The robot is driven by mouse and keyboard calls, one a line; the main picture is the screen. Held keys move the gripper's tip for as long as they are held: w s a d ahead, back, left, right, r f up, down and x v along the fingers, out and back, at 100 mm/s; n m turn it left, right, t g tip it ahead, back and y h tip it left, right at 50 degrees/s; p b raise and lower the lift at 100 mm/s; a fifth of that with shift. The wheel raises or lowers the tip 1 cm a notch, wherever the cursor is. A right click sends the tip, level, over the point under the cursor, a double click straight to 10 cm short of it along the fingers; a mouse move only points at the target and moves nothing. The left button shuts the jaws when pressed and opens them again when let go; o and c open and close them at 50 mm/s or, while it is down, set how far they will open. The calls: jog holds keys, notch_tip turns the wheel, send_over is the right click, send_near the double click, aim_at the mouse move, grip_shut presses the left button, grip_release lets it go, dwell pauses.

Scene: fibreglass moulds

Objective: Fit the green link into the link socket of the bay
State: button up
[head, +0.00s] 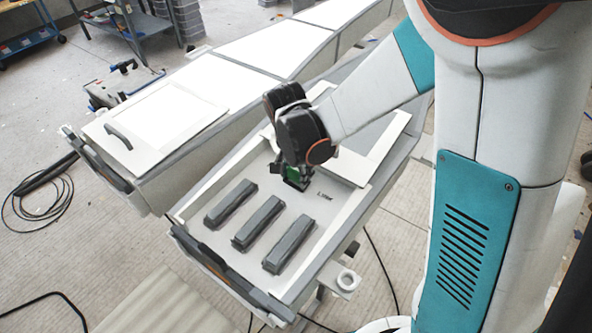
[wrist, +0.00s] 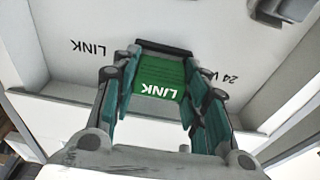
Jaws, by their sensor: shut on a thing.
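My gripper (head: 294,178) is down inside the open bay (head: 345,172), shut on the green link (head: 298,173). In the wrist view the link (wrist: 158,92) is a green block with white LINK lettering, between the two teal-padded fingers (wrist: 160,100). A black strip (wrist: 165,47) shows at its far end; I cannot tell whether it belongs to the link or the socket. A printed LINK label (wrist: 88,48) is on the pale bay floor left of the link, and a 24 V label (wrist: 220,77) is at its right. The link socket is not clearly visible, so I cannot tell whether the link sits in it.
Three dark grey bars (head: 256,221) lie parallel in the bay's near part. Raised pale walls (head: 319,232) bound the bay. A closed white cover (head: 155,120) with a dark handle is to the left. A coiled black cable (head: 42,195) lies on the floor.

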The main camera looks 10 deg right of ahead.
jog(key=shift+f, duration=0.35)
jog(key=o, duration=1.1)
jog(key=shift+o, duration=0.2)
notch_tip(320, 180, up, 7)
jog(key=shift+s+a+r, duration=0.15)
jog(key=shift+s+a, duration=0.25)
